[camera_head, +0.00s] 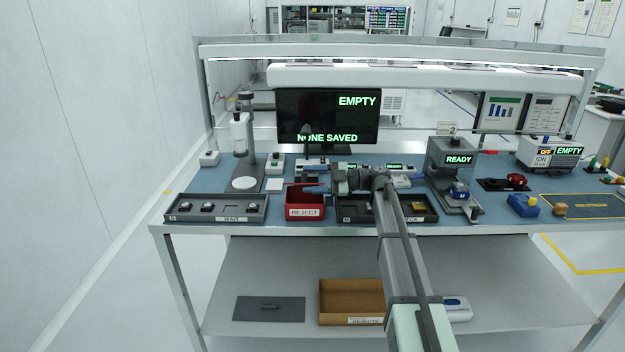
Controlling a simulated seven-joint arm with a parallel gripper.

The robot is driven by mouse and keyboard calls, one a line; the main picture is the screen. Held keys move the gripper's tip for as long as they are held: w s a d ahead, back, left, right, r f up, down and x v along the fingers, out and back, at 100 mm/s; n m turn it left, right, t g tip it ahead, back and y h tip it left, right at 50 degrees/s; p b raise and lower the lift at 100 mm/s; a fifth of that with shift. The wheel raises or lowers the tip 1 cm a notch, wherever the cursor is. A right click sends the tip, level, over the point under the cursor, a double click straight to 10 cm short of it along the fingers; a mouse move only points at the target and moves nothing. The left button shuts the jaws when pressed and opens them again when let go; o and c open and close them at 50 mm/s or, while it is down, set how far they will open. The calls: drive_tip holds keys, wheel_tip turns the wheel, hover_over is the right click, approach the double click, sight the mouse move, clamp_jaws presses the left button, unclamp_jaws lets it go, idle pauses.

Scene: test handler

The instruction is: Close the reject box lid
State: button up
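An open tan box (352,322) with a rejects label on its front sits on the lower shelf; its inside looks empty. A flat dark grey panel (252,309) with a small handle, apparently its lid, lies on the shelf just left of the box, apart from it. A small red open bin (291,209) labelled REJECT stands on the tabletop. My gripper (308,179) is above the tabletop at the red bin, pointing left, its two bluish fingers spread apart with nothing visible between them. It is well above the tan box and panel.
The blue tabletop (276,203) overhangs the lower shelf (520,300). Dark trays (172,217) flank the red bin. A monitor (328,110) stands behind. A white-and-blue object (458,309) lies right of the tan box, partly behind my arm. The shelf's right side is clear.

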drive_tip(key=d, duration=1.3)
drive_tip(key=shift+d, duration=0.4)
drive_tip(key=shift+c, duration=0.3)
